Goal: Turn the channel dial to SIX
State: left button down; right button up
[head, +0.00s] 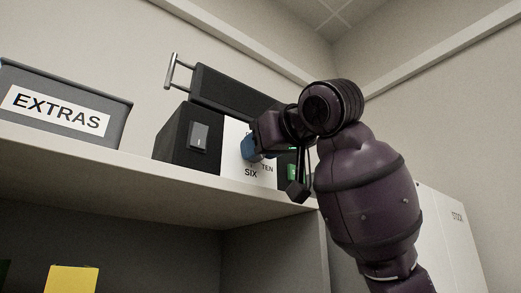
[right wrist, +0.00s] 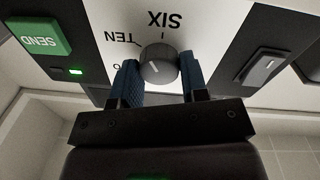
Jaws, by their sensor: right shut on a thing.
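The channel dial (right wrist: 158,66) is a round dark grey knob on a white panel (right wrist: 210,18), with a short pale line on its face. Which label the line points at I cannot tell for sure. In the right wrist view the panel appears upside down, with SIX (right wrist: 165,19) and TEN (right wrist: 122,38) near the dial; another label is mostly hidden by a finger. My right gripper (right wrist: 161,82) has its blue fingers shut on the dial, one on each side. In the head view it (head: 250,148) covers the dial, above SIX. My left gripper is not in view.
The black radio-like unit (head: 174,140) stands on a shelf (head: 130,185). It has a rocker switch (right wrist: 266,66), a green SEND button (right wrist: 38,38) and a lit green lamp (right wrist: 76,72). A grey EXTRAS bin (head: 118,115) stands to its left. A wall cabinet (head: 445,240) is at right.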

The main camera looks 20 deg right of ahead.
jog(key=m, duration=0.5)
jog(key=shift+m+b, duration=0.3)
dwell(0.4)
jog(key=o, duration=0.9)
jog(key=b+v, duration=0.1)
jog(key=v, duration=1)
jog(key=shift+r+b, duration=0.1)
jog(key=shift+b, duration=0.3)
